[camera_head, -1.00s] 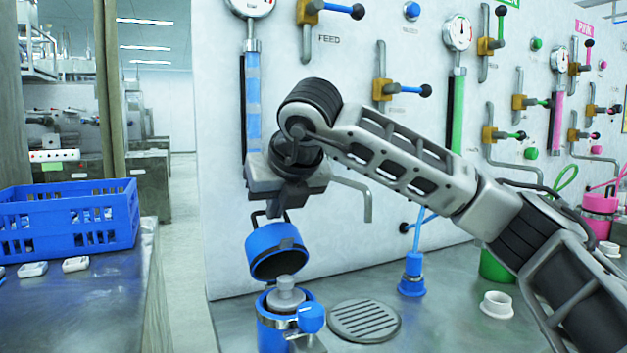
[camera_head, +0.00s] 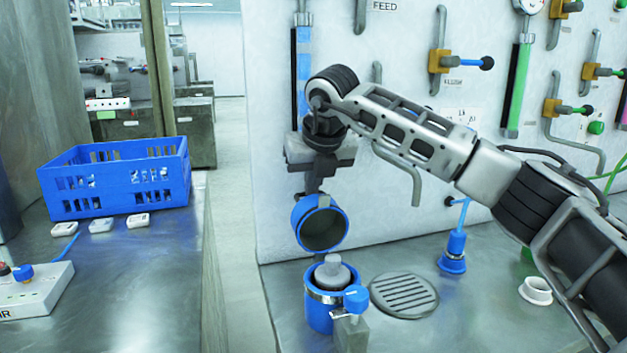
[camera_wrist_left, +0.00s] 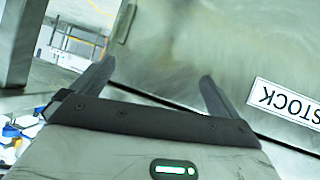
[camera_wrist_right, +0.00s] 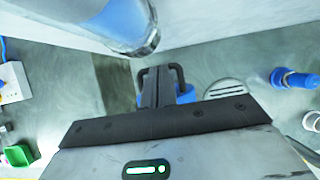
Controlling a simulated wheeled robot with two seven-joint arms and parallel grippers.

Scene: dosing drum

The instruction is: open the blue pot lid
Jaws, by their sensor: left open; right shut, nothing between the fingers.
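The blue pot (camera_head: 320,312) stands on the metal bench, open at the top, with a grey knobbed piece (camera_head: 332,270) in its mouth. Its blue lid (camera_head: 303,233) is raised above the pot and tilted, its dark hollow underside facing the head camera. My right gripper (camera_head: 313,188) is shut and empty, directly above the lid's upper edge. In the right wrist view, a dark handle loop (camera_wrist_right: 179,73) surrounds the right fingers (camera_wrist_right: 160,85), which partly hide the blue behind. My left gripper (camera_wrist_left: 158,75) is open and empty, seen only in the left wrist view.
A round drain grate (camera_head: 404,295) and a blue fitting (camera_head: 453,252) are right of the pot. The wall behind carries pipes and valves. A blue crate (camera_head: 115,182) stands on the left counter, across a gap. A panel labelled STOCK (camera_wrist_left: 288,101) is near the left gripper.

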